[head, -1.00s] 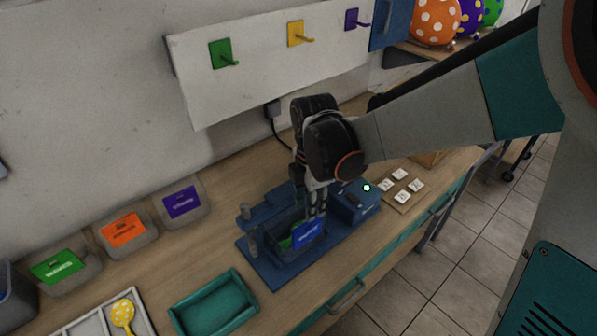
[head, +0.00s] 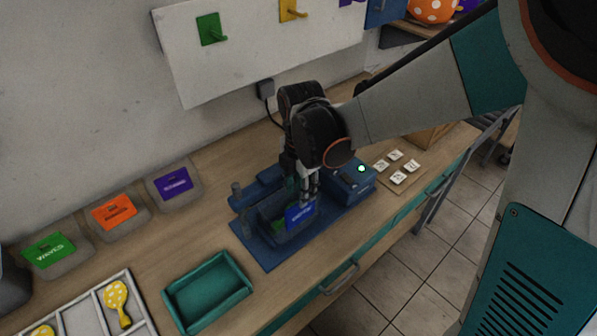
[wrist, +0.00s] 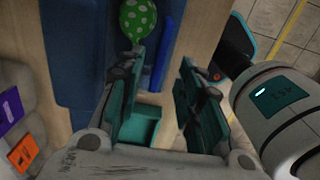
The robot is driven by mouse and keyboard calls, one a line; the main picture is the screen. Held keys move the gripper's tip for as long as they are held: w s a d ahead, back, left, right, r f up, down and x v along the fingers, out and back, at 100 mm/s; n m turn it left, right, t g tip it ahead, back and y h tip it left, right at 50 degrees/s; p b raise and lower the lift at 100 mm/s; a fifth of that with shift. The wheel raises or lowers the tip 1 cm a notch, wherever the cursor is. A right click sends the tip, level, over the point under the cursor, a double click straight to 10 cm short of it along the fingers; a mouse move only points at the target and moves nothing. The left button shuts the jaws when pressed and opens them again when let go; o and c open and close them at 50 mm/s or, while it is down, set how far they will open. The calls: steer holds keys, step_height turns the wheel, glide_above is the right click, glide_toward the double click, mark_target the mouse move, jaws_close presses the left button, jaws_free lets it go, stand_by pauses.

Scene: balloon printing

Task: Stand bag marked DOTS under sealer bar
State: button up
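The blue sealer (head: 351,181) stands on a blue base plate (head: 262,254) on the bench, with a lit green lamp. A blue label (head: 299,216) with unreadable white print stands upright in the dark holder (head: 266,226) on that plate. I take it to be on the bag, but DOTS cannot be read. In the wrist view a green balloon with white dots (wrist: 137,18) lies beyond my fingers, beside a blue strip (wrist: 163,55). My gripper (head: 308,192) points down just above the label; its fingers (wrist: 163,95) are apart with nothing visibly held. The sealer bar is partly hidden by my arm.
An empty teal tray (head: 208,291) lies left of the base plate. Grey bins with green, orange and purple labels (head: 174,182) line the wall. White tiles (head: 396,156) lie at right. A sectioned tray (head: 85,310) holds yellow dotted pieces. A pegboard (head: 250,55) hangs behind.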

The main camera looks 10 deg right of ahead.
mark_target(300, 212)
step_height(300, 212, down, 10)
steer(key=b, duration=0.6)
jaws_close()
jaws_free()
